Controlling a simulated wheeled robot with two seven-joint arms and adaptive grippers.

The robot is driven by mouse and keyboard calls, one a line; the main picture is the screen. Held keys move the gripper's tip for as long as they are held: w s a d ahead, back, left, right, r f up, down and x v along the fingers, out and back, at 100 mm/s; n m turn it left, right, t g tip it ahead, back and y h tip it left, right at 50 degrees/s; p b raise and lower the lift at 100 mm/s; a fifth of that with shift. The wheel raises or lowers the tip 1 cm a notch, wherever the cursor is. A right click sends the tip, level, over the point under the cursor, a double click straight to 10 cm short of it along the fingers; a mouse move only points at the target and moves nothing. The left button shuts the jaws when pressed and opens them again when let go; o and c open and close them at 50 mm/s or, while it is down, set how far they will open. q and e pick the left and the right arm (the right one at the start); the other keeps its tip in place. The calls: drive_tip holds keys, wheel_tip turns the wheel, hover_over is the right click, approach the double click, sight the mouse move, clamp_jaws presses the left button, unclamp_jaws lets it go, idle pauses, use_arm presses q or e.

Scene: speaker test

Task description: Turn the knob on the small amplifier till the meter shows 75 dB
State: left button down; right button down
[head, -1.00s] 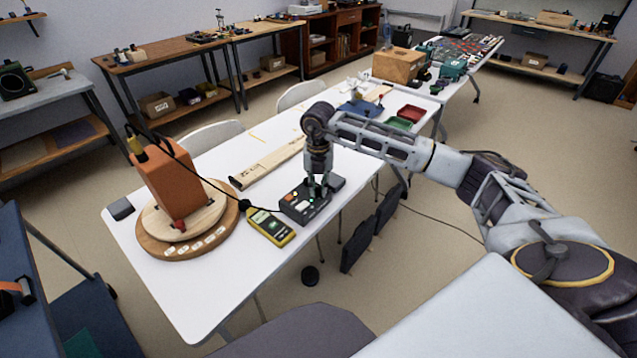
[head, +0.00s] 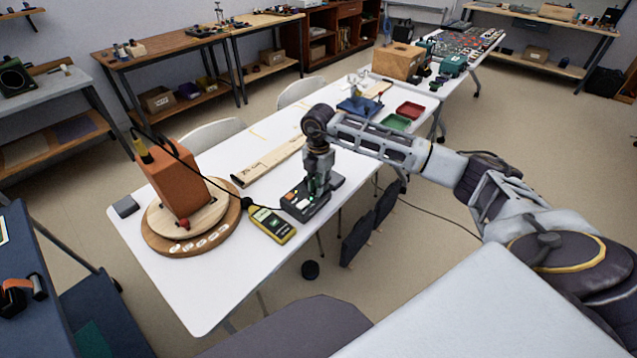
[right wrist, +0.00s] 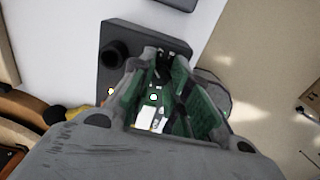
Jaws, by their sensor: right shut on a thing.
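The small amplifier (head: 296,205) is a dark box with small lights on the white table. In the right wrist view, its dark top (right wrist: 112,32) carries a round black part (right wrist: 113,53) left of the fingers. My right gripper (head: 318,190) points down over the amplifier's right part. Its green-padded fingers (right wrist: 160,100) are shut on the amplifier's knob, which they mostly hide. My left gripper is not in view.
An orange speaker box (head: 178,186) stands on a round wooden base (head: 160,245) at left, with a black cable running from it towards the meter. A long wooden piece (head: 262,166) lies behind the amplifier. The front of the white table is clear.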

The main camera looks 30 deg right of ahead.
drive_tip(key=shift+r, duration=0.1)
idle(0.3)
drive_tip(key=c, duration=1.6)
unclamp_jaws()
drive_tip(key=shift+r, duration=5.95)
